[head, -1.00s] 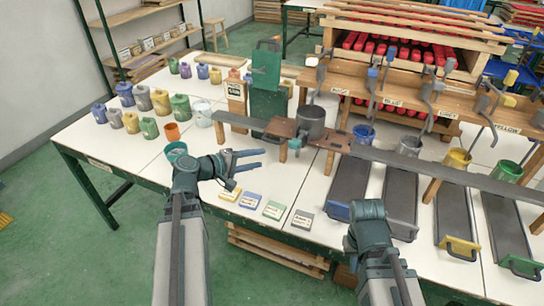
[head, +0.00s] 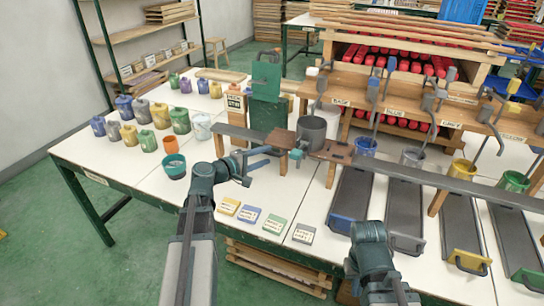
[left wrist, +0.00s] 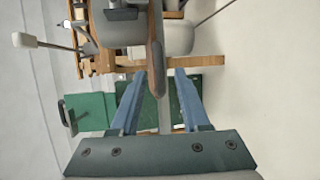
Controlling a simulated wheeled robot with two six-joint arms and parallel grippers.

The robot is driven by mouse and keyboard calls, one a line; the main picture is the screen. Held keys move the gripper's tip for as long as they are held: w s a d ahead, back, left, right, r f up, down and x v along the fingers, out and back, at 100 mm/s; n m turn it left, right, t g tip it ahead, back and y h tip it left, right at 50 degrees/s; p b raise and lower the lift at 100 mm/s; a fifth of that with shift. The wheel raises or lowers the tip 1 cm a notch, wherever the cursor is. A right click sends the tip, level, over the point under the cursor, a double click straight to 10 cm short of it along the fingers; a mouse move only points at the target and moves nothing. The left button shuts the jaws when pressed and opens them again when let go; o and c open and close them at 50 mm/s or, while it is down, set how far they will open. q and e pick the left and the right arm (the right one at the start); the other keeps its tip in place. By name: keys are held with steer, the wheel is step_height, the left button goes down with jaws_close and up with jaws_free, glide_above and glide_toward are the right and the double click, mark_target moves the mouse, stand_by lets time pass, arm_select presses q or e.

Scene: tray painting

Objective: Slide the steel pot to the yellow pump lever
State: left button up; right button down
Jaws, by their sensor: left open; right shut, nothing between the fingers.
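The steel pot (head: 311,133), a dark grey cylinder, stands upright on the long grey rail (head: 430,181), beside a brown plate (head: 331,151). The lever with the yellow knob (head: 513,84) is at the far right, above the YELLOW label (head: 513,137). My left gripper (head: 270,157) is open and empty, in front of and left of the pot, close to the rail and not touching the pot.
Colour cups and jugs (head: 147,141) stand on the left of the table. A teal cup (head: 175,166) is just left of my left gripper. Labelled coloured blocks (head: 249,214) lie near the front edge. Dark sloping channels (head: 350,195) run below the rail at right.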

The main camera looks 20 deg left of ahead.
mark_target(272, 153)
arm_select(q)
steer(key=shift+b+x, duration=0.3)
steer(key=shift+x, duration=1.7)
jaws_close()
